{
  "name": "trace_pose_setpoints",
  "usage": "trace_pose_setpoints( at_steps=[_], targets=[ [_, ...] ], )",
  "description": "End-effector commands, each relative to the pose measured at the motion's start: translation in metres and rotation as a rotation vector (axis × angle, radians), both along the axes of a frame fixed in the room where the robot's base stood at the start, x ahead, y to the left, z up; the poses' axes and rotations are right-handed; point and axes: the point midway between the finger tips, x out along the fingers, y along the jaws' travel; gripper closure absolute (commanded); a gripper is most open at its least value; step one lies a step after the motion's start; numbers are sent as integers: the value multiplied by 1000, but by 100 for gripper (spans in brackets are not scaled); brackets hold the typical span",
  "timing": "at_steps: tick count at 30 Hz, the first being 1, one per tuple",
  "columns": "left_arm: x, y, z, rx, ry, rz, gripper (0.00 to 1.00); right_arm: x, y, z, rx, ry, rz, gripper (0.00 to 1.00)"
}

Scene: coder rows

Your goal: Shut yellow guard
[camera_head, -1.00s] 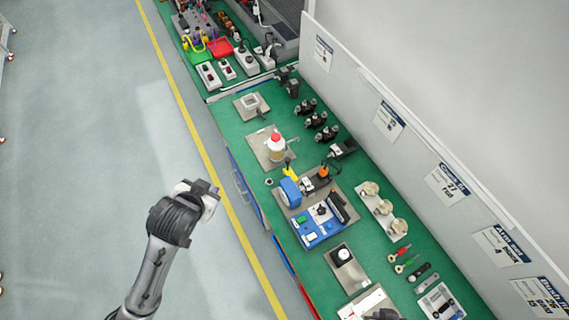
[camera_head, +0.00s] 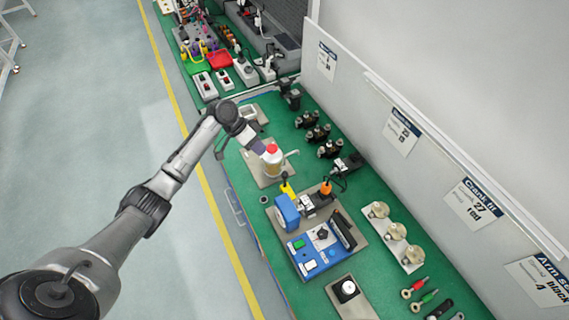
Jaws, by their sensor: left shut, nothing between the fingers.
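A small yellow piece (camera_head: 287,187), which looks like the yellow guard, stands up at the far left corner of the blue device (camera_head: 287,211) on the green bench. An orange piece (camera_head: 325,188) stands to its right, by a black and white clamp-like part. I cannot tell the guard's exact angle. My left gripper (camera_head: 258,147) is shut and empty. In the picture it is up and left of the yellow piece, beside the red-capped container (camera_head: 272,161), and overlaps its left edge; I cannot tell if they touch. My right gripper is out of view.
A blue panel with buttons (camera_head: 319,247) sits in front of the yellow piece. Round tan parts (camera_head: 396,231) stand to the right. Black parts (camera_head: 318,135) line the back, below a grey wall with labels.

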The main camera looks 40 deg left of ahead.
Motion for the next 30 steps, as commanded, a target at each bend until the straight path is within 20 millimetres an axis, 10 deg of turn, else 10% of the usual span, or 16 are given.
trace_pose_setpoints(
  at_steps=[30],
  targets=[
    [23,-55,-81,14,-18,-26,100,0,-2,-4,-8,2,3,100]
  ],
)
